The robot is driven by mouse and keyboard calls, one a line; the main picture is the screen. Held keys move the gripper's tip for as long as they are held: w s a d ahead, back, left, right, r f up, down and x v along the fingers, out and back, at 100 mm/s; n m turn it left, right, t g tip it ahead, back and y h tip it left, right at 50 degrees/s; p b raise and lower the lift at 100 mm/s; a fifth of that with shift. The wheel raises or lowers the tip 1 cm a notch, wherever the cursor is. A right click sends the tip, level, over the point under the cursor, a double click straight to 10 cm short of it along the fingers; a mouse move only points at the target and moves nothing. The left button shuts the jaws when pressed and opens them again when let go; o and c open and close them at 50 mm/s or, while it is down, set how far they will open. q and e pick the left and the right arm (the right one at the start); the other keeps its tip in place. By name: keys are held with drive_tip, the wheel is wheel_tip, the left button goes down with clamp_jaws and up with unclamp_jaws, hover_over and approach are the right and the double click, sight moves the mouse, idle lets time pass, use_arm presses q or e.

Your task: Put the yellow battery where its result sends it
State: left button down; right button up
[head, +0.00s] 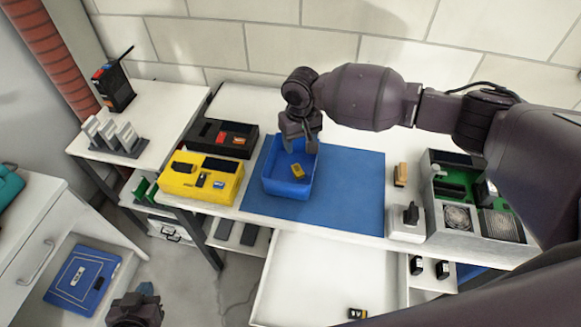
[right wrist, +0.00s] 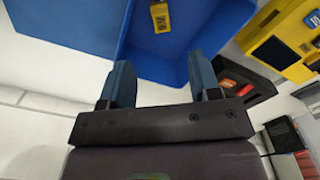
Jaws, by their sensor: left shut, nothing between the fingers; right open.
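The yellow battery (head: 298,171), with a dark patch, lies in the blue bin (head: 287,187) on the table. It also shows at the top of the right wrist view (right wrist: 160,17), inside the bin. My right gripper (head: 301,140) hangs over the bin's far side, apart from the battery. Its two fingers show spread and empty in the right wrist view (right wrist: 162,85). My left gripper (head: 137,310) is shut and empty, low at the bottom left of the head view. A yellow device (head: 200,176) with dark windows stands left of the bin; I cannot read any result on it.
A black box (head: 222,138) with an orange item stands behind the yellow device. The blue mat (head: 345,190) is clear right of the bin. A grey-green unit (head: 470,205) stands at right. An open drawer (head: 325,280) below holds a small dark-and-yellow item (head: 357,313).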

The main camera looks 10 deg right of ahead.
wheel_tip(320, 180, up, 11)
drive_tip(key=p, duration=0.1)
idle(0.4)
drive_tip(key=shift+f, duration=0.1)
